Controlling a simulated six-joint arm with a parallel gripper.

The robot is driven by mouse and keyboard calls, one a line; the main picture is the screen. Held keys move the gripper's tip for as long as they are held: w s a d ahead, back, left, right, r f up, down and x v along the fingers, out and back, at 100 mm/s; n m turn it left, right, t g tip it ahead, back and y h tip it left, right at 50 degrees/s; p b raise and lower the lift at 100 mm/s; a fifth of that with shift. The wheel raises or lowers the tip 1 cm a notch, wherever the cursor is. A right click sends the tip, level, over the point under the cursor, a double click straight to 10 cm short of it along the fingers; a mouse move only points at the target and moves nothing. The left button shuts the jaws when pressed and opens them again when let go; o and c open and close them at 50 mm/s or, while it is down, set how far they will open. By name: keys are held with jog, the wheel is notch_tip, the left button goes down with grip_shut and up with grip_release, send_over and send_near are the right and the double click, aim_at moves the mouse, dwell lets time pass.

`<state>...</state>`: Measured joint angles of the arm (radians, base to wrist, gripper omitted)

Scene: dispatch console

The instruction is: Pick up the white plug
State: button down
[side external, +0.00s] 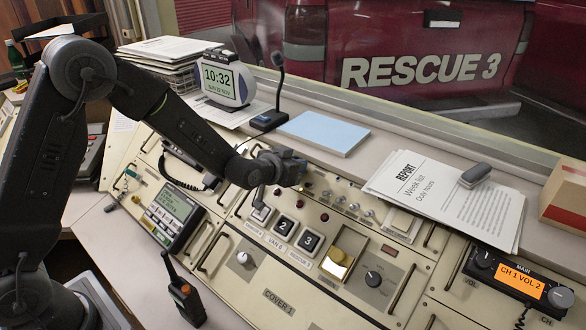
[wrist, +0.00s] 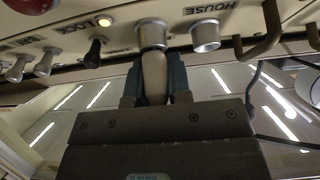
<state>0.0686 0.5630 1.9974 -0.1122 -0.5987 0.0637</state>
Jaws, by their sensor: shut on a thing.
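The white plug (wrist: 154,72) shows in the wrist view as a pale, rounded body between my two fingers. Its upper end meets a silver collar (wrist: 151,36) on the console panel; I cannot tell how deep it sits there. My gripper (wrist: 156,88) is shut on the plug from both sides. In the side external view my gripper (side external: 288,168) is low over the upper part of the console, and the plug is hidden there.
An empty-looking silver socket (wrist: 205,37) by the HOUSE label is right of the plug. A black toggle (wrist: 94,52) by the LOCK label and a metal handle (wrist: 262,32) are close by. A blue pad (side external: 323,132) and microphone (side external: 270,118) lie behind.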

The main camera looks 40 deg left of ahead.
jog(key=shift+r, duration=0.1)
notch_tip(320, 180, up, 4)
jog(key=shift+r, duration=0.15)
jog(key=s+a+r, duration=0.5)
jog(key=a+r, duration=0.2)
jog(key=a, duration=0.3)
jog(key=shift+s+a+r, duration=0.15)
jog(key=shift+a+r, duration=0.15)
jog(key=shift+s+r, duration=0.35)
jog(key=shift+r, duration=0.2)
jog(key=shift+s+r, duration=0.55)
jog(key=shift+r, duration=0.3)
jog(key=shift+s+r, duration=0.55)
jog(key=shift+r, duration=0.3)
